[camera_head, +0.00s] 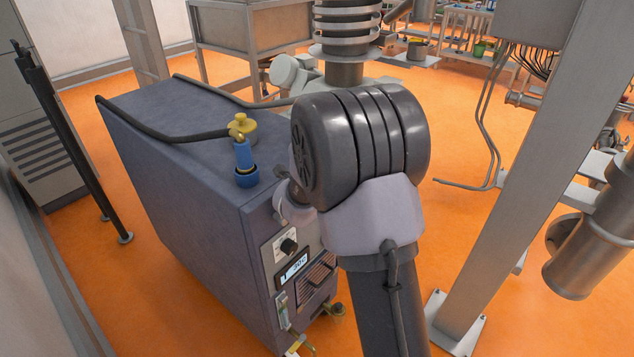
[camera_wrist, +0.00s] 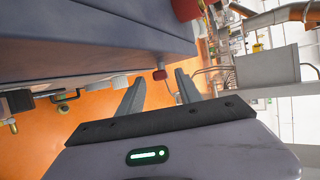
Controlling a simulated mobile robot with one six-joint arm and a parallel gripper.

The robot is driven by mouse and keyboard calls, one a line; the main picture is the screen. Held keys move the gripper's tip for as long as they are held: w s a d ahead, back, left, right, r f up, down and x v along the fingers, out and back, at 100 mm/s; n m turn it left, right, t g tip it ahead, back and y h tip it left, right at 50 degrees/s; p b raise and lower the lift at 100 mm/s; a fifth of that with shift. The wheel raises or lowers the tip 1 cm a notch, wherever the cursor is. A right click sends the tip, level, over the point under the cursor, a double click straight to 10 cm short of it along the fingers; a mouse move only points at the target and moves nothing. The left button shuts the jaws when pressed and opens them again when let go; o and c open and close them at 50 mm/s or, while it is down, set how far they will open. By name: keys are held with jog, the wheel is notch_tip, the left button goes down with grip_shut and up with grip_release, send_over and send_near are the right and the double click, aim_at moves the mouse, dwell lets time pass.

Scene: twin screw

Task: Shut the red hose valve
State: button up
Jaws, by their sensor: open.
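In the wrist view my gripper (camera_wrist: 159,84) is open, with its two dark fingers apart and nothing visibly held. A small dark red part (camera_wrist: 160,74) shows beyond the fingertips, in line with the gap between them. A larger red part (camera_wrist: 185,9) is cut off by the top edge of the wrist view. I cannot tell which of these belongs to the red hose valve. In the head view no red valve shows, and my arm hides part of the blue-grey cabinet (camera_head: 180,190) and my gripper.
A blue fitting (camera_head: 244,165) and a yellow cap (camera_head: 242,127) stand on the cabinet top, with a dark hose (camera_head: 165,135) beside them. A control panel (camera_head: 290,262) is on its front. A grey post (camera_head: 520,150) rises at right. Orange floor lies between.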

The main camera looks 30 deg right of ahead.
jog(key=p+v, duration=0.2)
jog(key=v, duration=1.1)
jog(key=shift+s+a, duration=0.2)
